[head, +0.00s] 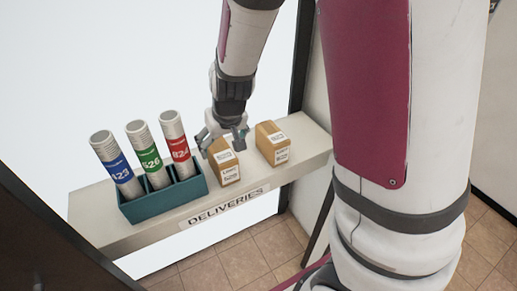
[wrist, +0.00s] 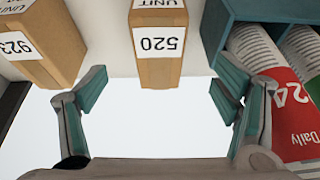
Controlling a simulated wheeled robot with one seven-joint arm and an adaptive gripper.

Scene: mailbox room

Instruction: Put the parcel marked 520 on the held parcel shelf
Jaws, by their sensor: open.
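The parcel marked 520 (wrist: 158,62) is a small brown box with a white label. It stands at the top middle of the wrist view, ahead of my gripper and between the lines of its fingers. In the head view the parcel (head: 225,168) stands on the deliveries shelf (head: 110,232), just below my gripper (head: 226,138). My gripper (wrist: 160,105) is open and empty, with a finger on each side in the wrist view. I cannot tell from these frames whether a finger touches the parcel. The held parcel shelf is not recognisable in either view.
A second brown parcel, marked 923 (wrist: 38,45), stands beside it; in the head view it is the right-hand parcel (head: 272,143). A teal holder (head: 150,207) with three rolled newspapers stands close on the other side. Bare shelf lies at the right end.

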